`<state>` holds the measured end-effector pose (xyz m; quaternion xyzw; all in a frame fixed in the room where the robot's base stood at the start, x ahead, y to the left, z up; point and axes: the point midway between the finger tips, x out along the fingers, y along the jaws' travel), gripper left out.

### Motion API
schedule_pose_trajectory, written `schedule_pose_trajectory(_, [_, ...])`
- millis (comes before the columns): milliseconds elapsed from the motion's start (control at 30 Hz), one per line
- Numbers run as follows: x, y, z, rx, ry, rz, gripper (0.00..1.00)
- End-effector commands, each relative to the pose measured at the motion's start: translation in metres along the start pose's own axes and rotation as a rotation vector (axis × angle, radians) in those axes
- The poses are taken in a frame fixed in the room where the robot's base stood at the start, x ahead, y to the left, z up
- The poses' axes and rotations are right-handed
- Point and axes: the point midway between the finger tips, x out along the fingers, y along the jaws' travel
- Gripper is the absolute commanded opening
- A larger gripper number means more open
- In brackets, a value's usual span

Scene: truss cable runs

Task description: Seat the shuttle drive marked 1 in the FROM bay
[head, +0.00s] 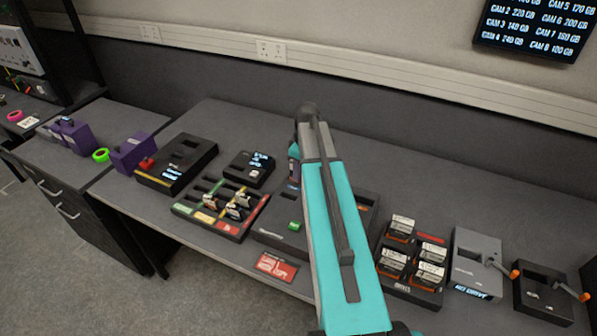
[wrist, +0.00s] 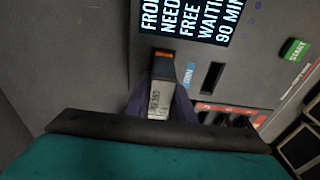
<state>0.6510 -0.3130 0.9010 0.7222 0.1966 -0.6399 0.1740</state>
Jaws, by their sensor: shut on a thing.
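The shuttle drive (wrist: 158,101) has a white label and an orange end. In the wrist view, my gripper (wrist: 161,108) is shut on it from both sides. Its orange end is at the bay area of the dark copy station (wrist: 232,92), left of a small blue label (wrist: 188,72). How deep it sits, and whether it is inside the bay, I cannot tell. The drive's mark is too small to read. An empty dark slot (wrist: 211,78) lies right of the label. In the head view, my arm hides the drive and part of the station (head: 270,232).
The station's screen (wrist: 190,18) reads partly "FROM", "NEED", "FREE", "90 MIN". A green START button (wrist: 294,50) is on the right. A drive tray (head: 411,293) holds several drives. A card rack (head: 222,231) stands left, and crank boxes (head: 477,262) stand right.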

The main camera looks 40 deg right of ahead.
Motion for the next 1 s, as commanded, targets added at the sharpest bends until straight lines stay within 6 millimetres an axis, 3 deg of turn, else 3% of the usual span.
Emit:
schedule_pose_trajectory(233, [-0.0004, 0.0001, -0.0002, 0.000, 0.000, 0.000, 0.00])
schedule_pose_trajectory(267, [-0.0004, 0.0000, -0.0002, 0.000, 0.000, 0.000, 0.25])
schedule_pose_trajectory(367, [-0.0004, 0.0000, -0.0002, 0.000, 0.000, 0.000, 0.42])
schedule_pose_trajectory(567, [-0.0002, -0.0001, -0.0002, 0.000, 0.000, 0.000, 0.44])
schedule_pose_trajectory(667, [0.0002, -0.0002, 0.0000, 0.000, 0.000, 0.000, 0.56])
schedule_pose_trajectory(1000, [0.0000, -0.0002, -0.0002, 0.000, 0.000, 0.000, 0.56])
